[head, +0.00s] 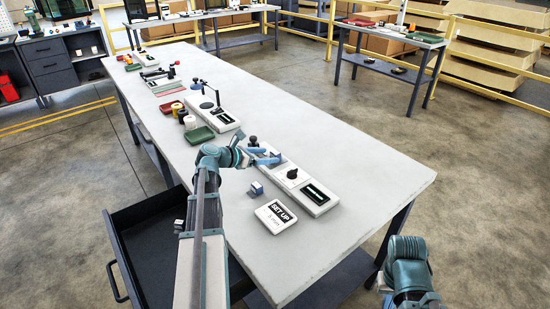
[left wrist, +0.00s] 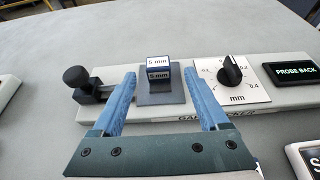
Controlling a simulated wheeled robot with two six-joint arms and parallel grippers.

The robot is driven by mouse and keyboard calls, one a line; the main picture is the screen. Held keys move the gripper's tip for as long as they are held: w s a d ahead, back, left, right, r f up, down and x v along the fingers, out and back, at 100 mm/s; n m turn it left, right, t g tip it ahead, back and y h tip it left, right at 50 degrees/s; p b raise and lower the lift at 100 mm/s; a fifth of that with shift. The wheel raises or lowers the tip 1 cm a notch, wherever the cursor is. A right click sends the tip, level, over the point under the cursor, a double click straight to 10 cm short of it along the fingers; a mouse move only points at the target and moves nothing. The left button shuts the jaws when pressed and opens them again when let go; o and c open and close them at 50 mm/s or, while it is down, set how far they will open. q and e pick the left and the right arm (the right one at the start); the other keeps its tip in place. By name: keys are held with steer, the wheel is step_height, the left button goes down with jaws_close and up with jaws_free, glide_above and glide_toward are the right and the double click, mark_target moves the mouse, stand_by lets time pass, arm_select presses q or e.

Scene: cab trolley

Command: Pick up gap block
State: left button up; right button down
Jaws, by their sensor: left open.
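A small block marked "5 mm" (left wrist: 158,69) shows in the left wrist view. It sits on a grey plate (left wrist: 160,95) of the white gap checker (left wrist: 185,120), between a dark knob and a dial. My left gripper (left wrist: 158,80) is open, its two blue fingers to either side of the block in the picture and apart from it. In the head view my left gripper (head: 264,157) is over the gap checker (head: 321,206) and hides that plate. A small light-topped block (head: 257,188) stands on the table in front of the checker. My right gripper does not show.
A "SET UP" card (head: 276,216) lies on the grey table (head: 350,190) near its front edge. A green tray (head: 200,134), small jars and another device stand further left. An open dark drawer (head: 150,220) juts out at the left. The table's right end is clear.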

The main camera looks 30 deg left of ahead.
mark_target(272, 155)
arm_select(q)
steer(key=b+x, duration=0.1)
steer(key=x, duration=0.3)
steer(key=shift+a, duration=0.15)
steer(key=shift+w+d+f, duration=0.1)
steer(key=shift+w+d, duration=0.1)
steer(key=shift+w, duration=0.15)
jaws_close()
